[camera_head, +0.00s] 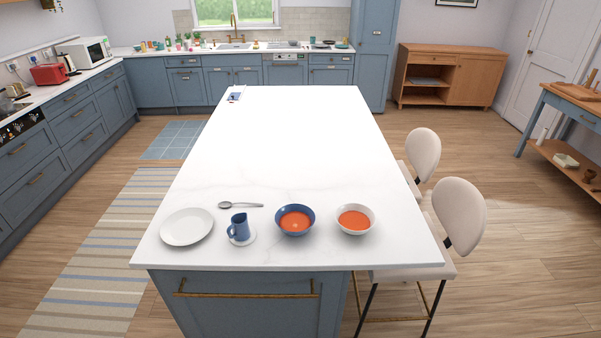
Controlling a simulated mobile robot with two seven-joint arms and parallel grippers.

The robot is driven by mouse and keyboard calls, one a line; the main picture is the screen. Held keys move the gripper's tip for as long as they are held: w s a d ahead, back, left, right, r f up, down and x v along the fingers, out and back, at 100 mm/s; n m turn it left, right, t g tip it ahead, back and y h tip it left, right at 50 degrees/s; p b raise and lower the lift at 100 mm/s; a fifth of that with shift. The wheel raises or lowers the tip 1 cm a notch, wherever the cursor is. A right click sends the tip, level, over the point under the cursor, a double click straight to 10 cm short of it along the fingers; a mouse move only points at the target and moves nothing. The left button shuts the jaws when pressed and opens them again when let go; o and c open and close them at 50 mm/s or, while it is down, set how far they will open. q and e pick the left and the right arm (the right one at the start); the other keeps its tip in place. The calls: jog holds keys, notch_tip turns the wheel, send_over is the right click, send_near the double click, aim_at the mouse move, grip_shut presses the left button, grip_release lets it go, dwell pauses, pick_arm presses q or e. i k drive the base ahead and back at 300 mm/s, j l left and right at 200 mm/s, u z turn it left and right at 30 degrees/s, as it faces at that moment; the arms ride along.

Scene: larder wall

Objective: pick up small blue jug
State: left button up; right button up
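The small blue jug (239,227) stands upright on a small white saucer (250,239) near the front edge of the white island top (277,140). Its handle faces left and its inside cannot be made out. Neither of my grippers shows in the head view.
A white plate (187,227) lies left of the jug and a spoon (240,205) lies just behind it. A blue bowl (285,215) and a white bowl (370,226) of orange soup stand to its right. Two chairs (459,215) line the island's right side. The island's middle is clear.

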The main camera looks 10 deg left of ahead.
aim_at(242, 232)
jog(key=i+j+u, duration=0.1)
jog(key=i+j, duration=0.15)
jog(key=i, duration=0.35)
jog(key=i+j+u, duration=0.1)
jog(key=i, duration=0.5)
jog(key=i+j+u, duration=0.1)
jog(key=i+j, duration=0.2)
jog(key=i, duration=0.3)
